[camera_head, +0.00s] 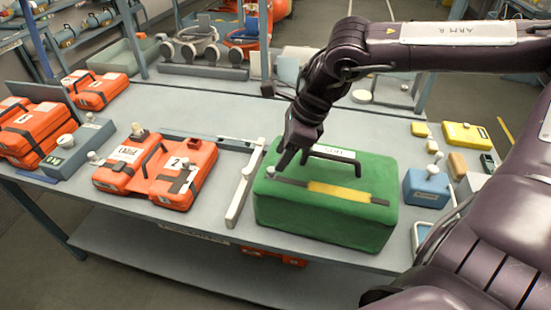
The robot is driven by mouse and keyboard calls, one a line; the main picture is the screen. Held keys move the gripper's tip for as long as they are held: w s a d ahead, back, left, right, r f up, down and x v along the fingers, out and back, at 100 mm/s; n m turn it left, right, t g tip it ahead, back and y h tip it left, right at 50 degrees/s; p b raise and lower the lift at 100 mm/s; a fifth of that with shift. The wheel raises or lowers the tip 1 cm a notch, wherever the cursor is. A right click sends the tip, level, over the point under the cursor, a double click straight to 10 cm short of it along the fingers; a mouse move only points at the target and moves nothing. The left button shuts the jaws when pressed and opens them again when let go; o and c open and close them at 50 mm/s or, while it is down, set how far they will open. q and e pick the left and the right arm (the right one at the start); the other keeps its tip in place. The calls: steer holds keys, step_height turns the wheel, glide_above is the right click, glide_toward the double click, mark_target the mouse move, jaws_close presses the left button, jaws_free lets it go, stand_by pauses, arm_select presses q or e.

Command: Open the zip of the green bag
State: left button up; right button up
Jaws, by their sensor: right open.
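The green bag (325,222) stands upright on the table, right of the middle. A dark zip line with a yellow strip (338,192) runs along its top near the front edge. A small pale tab (271,170) sits at the left end of this line. A black handle (330,153) and a white label lie behind it. My right gripper (292,162) points down over the bag's top left, between the zip's left end and the handle. It is open with nothing seen between its fingers. Whether a fingertip touches the bag is unclear. My left gripper is out of view.
Orange cases (160,170) lie on the table to the left, with more stacked at the far left. A pale bar (243,187) lies just left of the bag. A blue box (427,188) and yellow items (466,136) stand to the right. The table behind is mostly clear.

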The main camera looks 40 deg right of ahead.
mark_target(272, 169)
steer(key=x, duration=0.2)
steer(key=shift+w+f, duration=0.25)
steer(key=shift+w, duration=0.05)
steer(key=shift+x, duration=0.75)
steer(key=shift+w, duration=0.1)
steer(key=shift+c, duration=0.4)
steer(key=c, duration=0.5)
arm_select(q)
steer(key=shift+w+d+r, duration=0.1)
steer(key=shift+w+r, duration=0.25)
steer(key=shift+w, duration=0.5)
arm_select(e)
jaws_close()
